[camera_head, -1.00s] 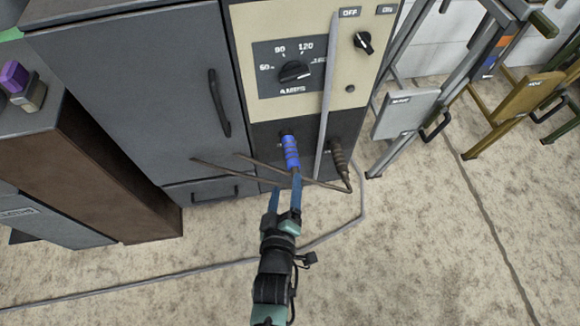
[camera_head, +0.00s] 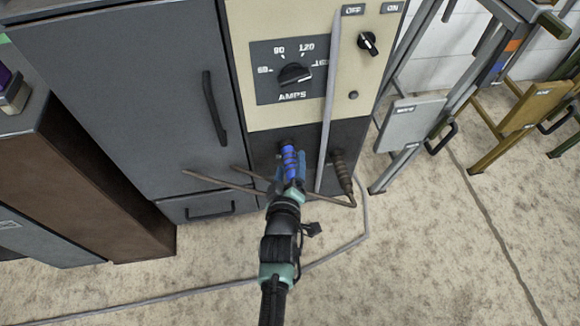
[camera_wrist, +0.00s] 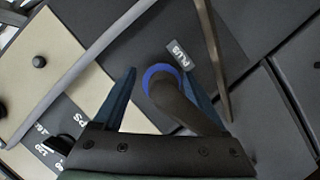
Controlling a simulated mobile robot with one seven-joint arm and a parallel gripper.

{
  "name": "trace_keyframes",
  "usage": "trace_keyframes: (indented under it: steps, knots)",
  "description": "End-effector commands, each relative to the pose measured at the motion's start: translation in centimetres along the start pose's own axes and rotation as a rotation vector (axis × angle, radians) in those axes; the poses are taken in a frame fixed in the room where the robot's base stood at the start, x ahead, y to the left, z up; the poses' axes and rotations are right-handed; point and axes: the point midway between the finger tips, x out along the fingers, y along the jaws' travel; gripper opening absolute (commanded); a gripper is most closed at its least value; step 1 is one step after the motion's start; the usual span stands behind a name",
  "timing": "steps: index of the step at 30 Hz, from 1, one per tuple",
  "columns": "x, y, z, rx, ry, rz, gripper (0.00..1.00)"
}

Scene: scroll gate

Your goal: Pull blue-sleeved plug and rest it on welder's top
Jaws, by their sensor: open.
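The blue-sleeved plug (camera_head: 288,160) sits in the dark lower front panel of the welder (camera_head: 258,110). In the wrist view its blue ring (camera_wrist: 157,72) and dark cable end show beside a small label reading "PLUS". My gripper (camera_head: 289,172) is open at the plug, with its blue fingers on either side of it. In the wrist view the open fingers (camera_wrist: 158,97) straddle the plug, the right one close to it and partly hidden. The welder's top is out of view.
A brown-sleeved plug (camera_head: 341,172) sits to the right. A grey bar (camera_head: 328,110) slants down the front between the plugs. Thin brown rods (camera_head: 222,183) cross near my gripper. A grey cabinet (camera_head: 130,90) stands left, and metal frames (camera_head: 405,130) stand right.

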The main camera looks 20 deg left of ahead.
Motion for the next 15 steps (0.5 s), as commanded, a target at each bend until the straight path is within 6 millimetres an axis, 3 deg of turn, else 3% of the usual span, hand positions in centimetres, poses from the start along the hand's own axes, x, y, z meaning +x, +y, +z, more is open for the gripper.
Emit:
trace_keyframes:
  steps: [2,13,15]
  knots:
    - [-0.02,0.0,0.0,0.0,0.0,0.0,0.67]
    - [-0.03,0.01,0.01,0.0,0.0,0.0,0.0]
    - [-0.03,0.01,0.01,0.0,0.0,0.0,0.0]
